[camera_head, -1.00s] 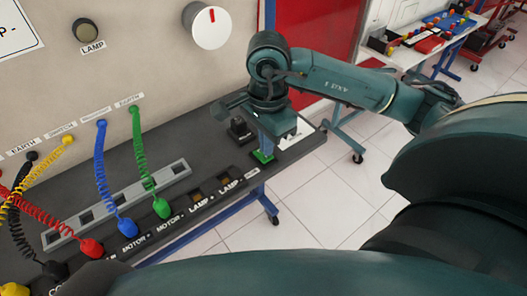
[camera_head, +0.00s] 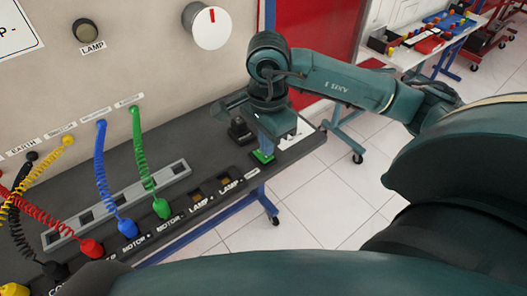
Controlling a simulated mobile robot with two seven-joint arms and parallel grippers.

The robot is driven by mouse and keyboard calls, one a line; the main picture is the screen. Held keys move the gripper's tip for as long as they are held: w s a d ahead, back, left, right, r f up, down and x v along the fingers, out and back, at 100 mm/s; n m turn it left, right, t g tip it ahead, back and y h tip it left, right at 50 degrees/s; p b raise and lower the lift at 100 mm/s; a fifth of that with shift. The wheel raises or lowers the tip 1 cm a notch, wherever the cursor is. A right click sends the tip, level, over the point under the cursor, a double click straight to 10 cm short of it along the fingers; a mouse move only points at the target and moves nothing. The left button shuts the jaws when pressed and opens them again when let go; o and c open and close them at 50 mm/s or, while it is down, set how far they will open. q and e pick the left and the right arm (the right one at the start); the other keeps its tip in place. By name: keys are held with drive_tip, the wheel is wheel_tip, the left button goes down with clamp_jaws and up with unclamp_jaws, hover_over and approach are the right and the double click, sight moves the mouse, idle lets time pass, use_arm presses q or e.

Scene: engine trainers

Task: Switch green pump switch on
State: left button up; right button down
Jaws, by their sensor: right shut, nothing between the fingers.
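The green pump switch (camera_head: 262,157) sits near the right end of the dark bench ledge, beside a white label. My right gripper (camera_head: 265,148) points down right above it, with its fingertips at or very close to the switch. The right gripper is shut with nothing between its fingers. It hides part of the switch, and I cannot tell whether the switch is pressed or which way it is tilted. My left gripper does not show.
A black knob-like part (camera_head: 239,131) stands just left of the gripper. Red, blue, green, yellow and black coiled cables plug into the ledge at left. A white dial (camera_head: 210,26) and a lamp (camera_head: 86,31) are on the upright panel.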

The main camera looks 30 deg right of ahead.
drive_tip(key=shift+f+b, duration=1)
idle(0.8)
drive_tip(key=shift+r, duration=0.2)
drive_tip(key=shift+r+p, duration=2.05)
drive_tip(key=shift+r, duration=1.35)
